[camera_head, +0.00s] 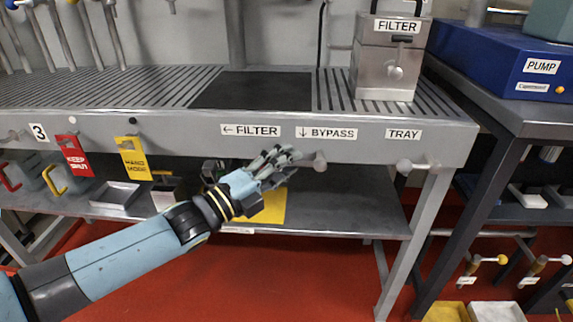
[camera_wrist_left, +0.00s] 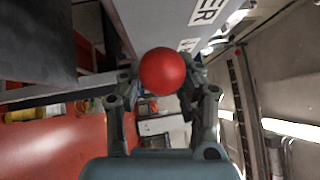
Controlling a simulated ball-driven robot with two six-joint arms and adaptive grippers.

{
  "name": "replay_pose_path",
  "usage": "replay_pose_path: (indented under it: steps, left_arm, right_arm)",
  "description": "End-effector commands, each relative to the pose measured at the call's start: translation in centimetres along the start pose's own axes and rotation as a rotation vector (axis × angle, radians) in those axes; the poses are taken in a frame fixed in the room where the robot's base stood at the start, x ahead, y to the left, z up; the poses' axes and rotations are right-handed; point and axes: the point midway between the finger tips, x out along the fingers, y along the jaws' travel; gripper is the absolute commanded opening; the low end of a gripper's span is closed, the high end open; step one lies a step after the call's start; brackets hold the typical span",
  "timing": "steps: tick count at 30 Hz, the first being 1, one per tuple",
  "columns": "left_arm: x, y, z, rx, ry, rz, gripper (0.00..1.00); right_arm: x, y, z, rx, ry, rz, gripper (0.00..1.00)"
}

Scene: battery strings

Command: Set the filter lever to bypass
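The filter lever's grey pivot (camera_head: 319,161) sits on the front rail of the bench, below the "BYPASS" label (camera_head: 327,133). The "FILTER" label (camera_head: 251,130) with its left arrow is to the left. My left gripper (camera_head: 281,160) is just left of the pivot, and its fingers hide most of the lever in the head view. In the left wrist view a round red knob (camera_wrist_left: 162,72) sits between the two fingertips of my left gripper (camera_wrist_left: 160,78), which appear to touch it on both sides. My right gripper is in neither view.
A metal filter box (camera_head: 385,72) stands on the slotted bench top. Another knob (camera_head: 404,166) is under the "TRAY" label (camera_head: 404,134). Red (camera_head: 74,156) and yellow (camera_head: 133,158) tags hang at the left. A lower shelf (camera_head: 350,210) lies beneath; a blue pump (camera_head: 500,60) is right.

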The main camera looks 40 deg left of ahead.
Motion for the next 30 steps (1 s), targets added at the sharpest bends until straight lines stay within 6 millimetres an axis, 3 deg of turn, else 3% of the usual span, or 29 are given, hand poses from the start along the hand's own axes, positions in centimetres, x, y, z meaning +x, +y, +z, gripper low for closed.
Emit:
replay_pose_path:
  steps: [9,17,30]
  left_arm:
    - [0.4,0.03,0.0,0.0,0.0,0.001,0.33]
    - [0.37,0.04,0.01,0.001,0.0,0.002,0.01]
    - [0.31,0.15,0.01,0.001,0.0,0.004,0.0]
  right_arm:
    - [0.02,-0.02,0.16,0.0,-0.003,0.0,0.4]
    - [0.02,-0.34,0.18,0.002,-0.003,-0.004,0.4]
    - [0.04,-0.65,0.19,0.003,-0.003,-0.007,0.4]
